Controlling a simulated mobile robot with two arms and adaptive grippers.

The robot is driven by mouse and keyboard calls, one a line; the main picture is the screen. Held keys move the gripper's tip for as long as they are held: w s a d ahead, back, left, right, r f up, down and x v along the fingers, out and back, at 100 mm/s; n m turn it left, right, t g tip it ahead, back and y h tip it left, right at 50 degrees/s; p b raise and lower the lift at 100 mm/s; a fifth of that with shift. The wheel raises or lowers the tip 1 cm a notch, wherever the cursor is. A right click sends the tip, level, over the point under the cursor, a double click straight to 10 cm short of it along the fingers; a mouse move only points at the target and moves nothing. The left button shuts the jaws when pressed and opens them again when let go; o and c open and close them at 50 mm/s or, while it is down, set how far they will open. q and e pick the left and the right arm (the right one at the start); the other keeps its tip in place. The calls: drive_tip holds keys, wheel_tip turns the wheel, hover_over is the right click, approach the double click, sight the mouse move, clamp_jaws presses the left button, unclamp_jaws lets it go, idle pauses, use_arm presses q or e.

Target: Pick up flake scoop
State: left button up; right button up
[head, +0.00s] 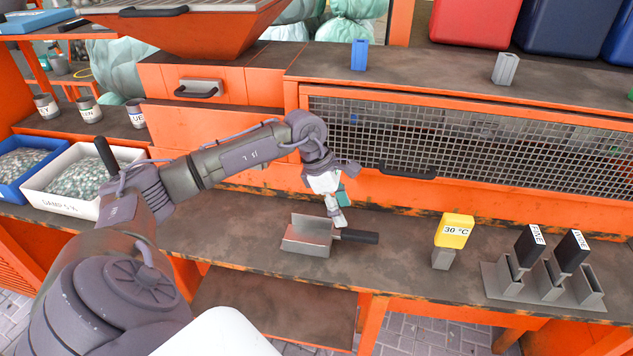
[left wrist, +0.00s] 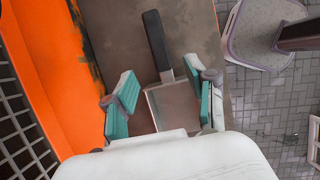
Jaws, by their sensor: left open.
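The flake scoop is a grey metal pan (head: 308,236) with a black handle (head: 359,236), lying on the brown bench top with its handle pointing right. In the left wrist view its black handle (left wrist: 158,42) points up and its metal pan (left wrist: 172,104) lies between the fingers, partly hidden by the white gripper body. My left gripper (head: 338,208) hangs above the scoop, near where the handle meets the pan. It also shows in the left wrist view (left wrist: 163,106), with its teal-padded fingers spread apart on either side of the scoop and nothing held. My right gripper is out of view.
A wire mesh panel (head: 470,140) rises behind. A white bin (head: 75,195) of flakes is at left.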

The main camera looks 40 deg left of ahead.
sight(352, 232)
use_arm(q)
drive_tip(key=x, duration=0.3)
drive_tip(key=shift+f, duration=0.15)
drive_tip(key=shift+w+d+f+p, duration=0.1)
drive_tip(key=shift+d+f+p, duration=0.25)
drive_tip(key=shift+f+p, duration=0.25)
drive_tip(key=p+x, duration=0.1)
drive_tip(key=x, duration=0.2)
drive_tip(key=shift+w+f+p, duration=0.1)
drive_tip(key=shift+f+p, duration=0.15)
drive_tip(key=shift+p, duration=0.05)
drive_tip(key=shift+d+f, duration=0.15)
drive_tip(key=shift+f, duration=0.2)
drive_tip(key=shift+w, duration=0.1)
clamp_jaws()
